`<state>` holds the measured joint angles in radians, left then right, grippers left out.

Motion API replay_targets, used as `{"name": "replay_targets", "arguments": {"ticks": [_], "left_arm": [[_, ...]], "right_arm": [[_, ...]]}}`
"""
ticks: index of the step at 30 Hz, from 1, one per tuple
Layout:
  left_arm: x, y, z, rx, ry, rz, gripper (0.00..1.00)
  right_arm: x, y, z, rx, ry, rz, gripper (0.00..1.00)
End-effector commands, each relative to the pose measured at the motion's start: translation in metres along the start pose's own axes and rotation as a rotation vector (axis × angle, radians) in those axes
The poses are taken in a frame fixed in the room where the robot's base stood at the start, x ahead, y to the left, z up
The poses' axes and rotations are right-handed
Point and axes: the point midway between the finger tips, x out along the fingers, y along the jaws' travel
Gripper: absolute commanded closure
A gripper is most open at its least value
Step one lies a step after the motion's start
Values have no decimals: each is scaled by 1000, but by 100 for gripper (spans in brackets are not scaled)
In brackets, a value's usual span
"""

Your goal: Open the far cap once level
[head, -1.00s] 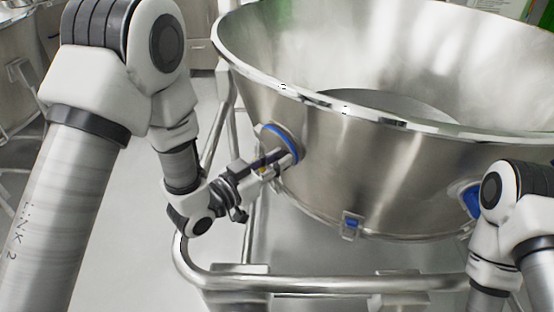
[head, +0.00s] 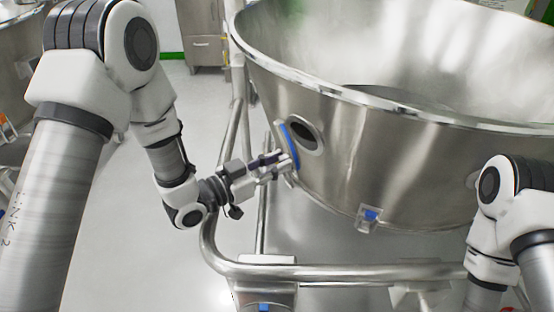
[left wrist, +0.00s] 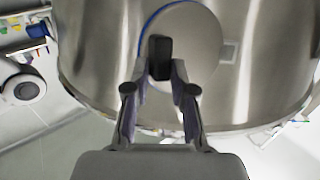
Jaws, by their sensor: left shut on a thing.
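A big steel bowl (head: 400,165) fills the right of the head view. A round cap with a blue seal (head: 290,148) stands swung away from the dark open port (head: 303,133) on the bowl's left side. My left gripper (head: 286,163) is shut on the cap's handle. In the left wrist view, its fingers (left wrist: 157,82) sit either side of the black handle (left wrist: 160,57), and the cap's round face (left wrist: 200,50) with a blue edge lies behind. My right arm shows at the right; its gripper is not in view.
A steel tube frame (head: 350,272) runs under and around the bowl, near my left forearm. A small blue-marked latch (head: 370,217) hangs on the bowl's lower edge. A steel cabinet (head: 203,35) stands at the back. The floor left of the frame is clear.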

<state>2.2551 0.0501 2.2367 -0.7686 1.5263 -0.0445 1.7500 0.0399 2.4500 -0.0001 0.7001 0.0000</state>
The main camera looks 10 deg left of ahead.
Motion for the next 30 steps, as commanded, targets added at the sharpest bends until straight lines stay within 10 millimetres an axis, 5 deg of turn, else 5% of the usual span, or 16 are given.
{"name": "replay_targets", "arguments": {"ticks": [18,19,21,30], "left_arm": [[2,-8,-6,4,22,-20,100],[2,-8,-6,4,22,-20,72],[2,-8,-6,4,21,-20,56],[1,-6,-3,3,12,-15,56]], "right_arm": [[-1,0,0,0,0,0,100],[-1,0,0,0,0,0,100],[-1,0,0,0,0,0,100],[-1,0,0,0,0,0,100]]}}
